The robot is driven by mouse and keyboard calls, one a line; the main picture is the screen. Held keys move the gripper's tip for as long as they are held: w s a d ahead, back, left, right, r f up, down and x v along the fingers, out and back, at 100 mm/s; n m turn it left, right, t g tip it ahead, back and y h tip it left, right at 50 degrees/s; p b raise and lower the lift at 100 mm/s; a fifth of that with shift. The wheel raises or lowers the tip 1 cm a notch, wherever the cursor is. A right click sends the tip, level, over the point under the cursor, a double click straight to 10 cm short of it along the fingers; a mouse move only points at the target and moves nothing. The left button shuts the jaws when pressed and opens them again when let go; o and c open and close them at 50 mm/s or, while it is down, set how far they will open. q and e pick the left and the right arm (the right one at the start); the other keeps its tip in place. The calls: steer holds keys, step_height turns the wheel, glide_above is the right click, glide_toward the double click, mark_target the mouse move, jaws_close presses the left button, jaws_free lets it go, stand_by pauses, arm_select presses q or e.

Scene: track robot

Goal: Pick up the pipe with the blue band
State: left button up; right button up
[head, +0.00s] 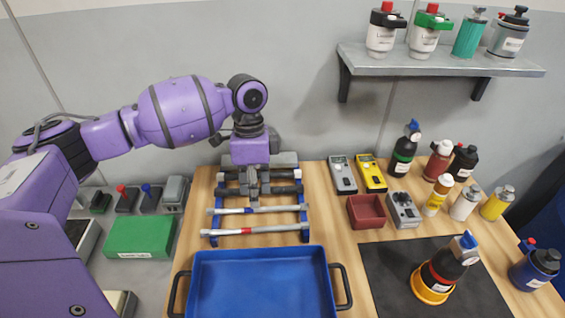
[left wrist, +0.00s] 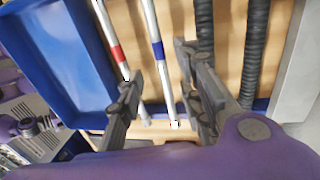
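The silver pipe with the blue band (head: 277,209) lies across a blue rack (head: 304,228) on the wooden table; it also shows in the left wrist view (left wrist: 166,84). A second silver pipe, with a red band (head: 275,229), lies parallel in front of it and shows in the left wrist view (left wrist: 106,22). My left gripper (head: 252,203) points down over the blue-banded pipe. In the left wrist view its fingers (left wrist: 157,68) are apart, with that pipe running between them. I cannot tell the exact height gap. My right gripper is not in view.
Dark pipes (head: 285,190) lie behind on the rack. A blue tray (head: 258,253) stands in front. A red bin (head: 366,211), meters and several bottles stand to the right. A green box (head: 140,236) is at the left. A shelf (head: 440,62) hangs above right.

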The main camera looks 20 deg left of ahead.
arm_select(q)
steer(key=f, duration=0.4)
steer(key=shift+s+d, duration=0.2)
steer(key=shift+s, duration=0.05)
jaws_close()
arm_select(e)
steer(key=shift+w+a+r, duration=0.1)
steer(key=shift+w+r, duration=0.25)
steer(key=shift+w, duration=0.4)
arm_select(q)
steer(key=shift+r, duration=0.15)
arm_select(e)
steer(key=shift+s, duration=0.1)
